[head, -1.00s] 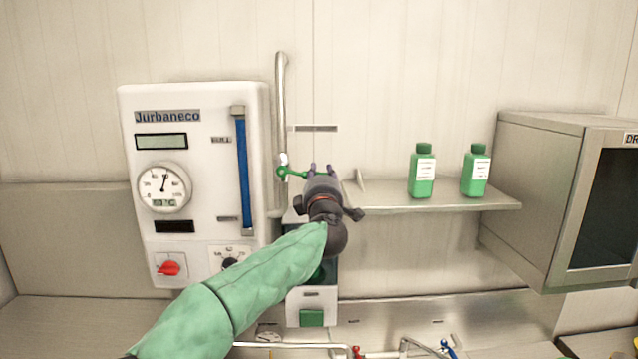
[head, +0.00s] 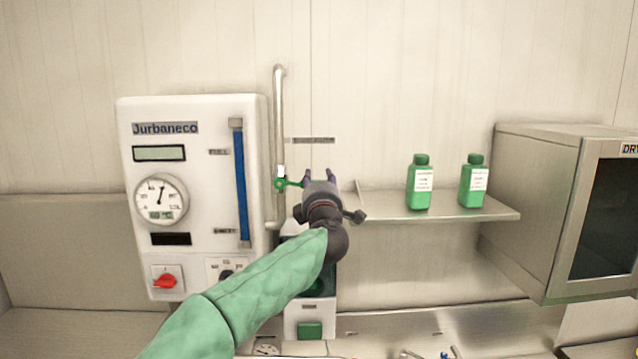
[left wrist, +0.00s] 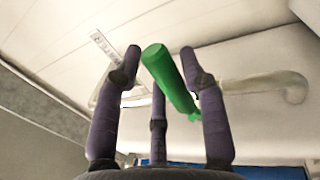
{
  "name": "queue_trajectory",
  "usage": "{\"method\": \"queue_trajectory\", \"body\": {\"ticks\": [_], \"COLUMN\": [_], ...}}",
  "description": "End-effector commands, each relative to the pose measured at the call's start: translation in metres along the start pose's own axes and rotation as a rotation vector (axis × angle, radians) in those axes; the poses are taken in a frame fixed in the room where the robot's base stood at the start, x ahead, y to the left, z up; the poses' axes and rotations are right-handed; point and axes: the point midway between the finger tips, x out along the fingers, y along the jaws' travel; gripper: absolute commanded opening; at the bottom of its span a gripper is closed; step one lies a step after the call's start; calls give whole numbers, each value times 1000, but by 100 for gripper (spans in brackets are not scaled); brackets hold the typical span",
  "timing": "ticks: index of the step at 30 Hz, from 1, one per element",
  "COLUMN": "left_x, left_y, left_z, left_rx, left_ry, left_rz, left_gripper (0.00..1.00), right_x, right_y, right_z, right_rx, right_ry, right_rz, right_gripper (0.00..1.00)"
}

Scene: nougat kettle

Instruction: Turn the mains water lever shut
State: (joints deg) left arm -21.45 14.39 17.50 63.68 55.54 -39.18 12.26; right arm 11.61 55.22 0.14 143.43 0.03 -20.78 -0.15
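The green water lever (head: 291,184) sits on the pale vertical pipe beside the white control panel. In the head view it points right from its pivot, its far part hidden at my left gripper. My left gripper (head: 319,174) is at the lever's right end, fingers pointing at the wall and spread apart. In the left wrist view, the green lever (left wrist: 171,78) lies in the gap between the spread fingers of the left gripper (left wrist: 166,68). I cannot tell whether any finger touches it. My right gripper is not in view.
The control panel (head: 195,120) stands close on the left. A steel shelf (head: 385,214) with two green bottles (head: 420,183) (head: 472,182) is just right of my gripper. A steel cabinet (head: 540,190) is at far right. The wall above is clear.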

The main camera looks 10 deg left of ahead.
Motion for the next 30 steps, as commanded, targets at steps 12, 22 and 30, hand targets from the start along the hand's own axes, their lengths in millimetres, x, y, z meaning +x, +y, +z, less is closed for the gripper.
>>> {"method": "queue_trajectory", "body": {"ticks": [12, 22, 30], "left_x": [-15, -70, -108], "left_y": [-1, -1, -2], "left_z": [1, 2, 2], "left_rx": [1, 2, 1], "left_ry": [-3, -4, -3], "left_rz": [-3, -3, -2], "left_gripper": [41, 41, 41], "right_x": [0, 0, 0], "right_y": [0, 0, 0], "right_z": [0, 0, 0], "right_rx": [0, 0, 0], "right_ry": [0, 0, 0], "right_rz": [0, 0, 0], "right_gripper": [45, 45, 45]}}
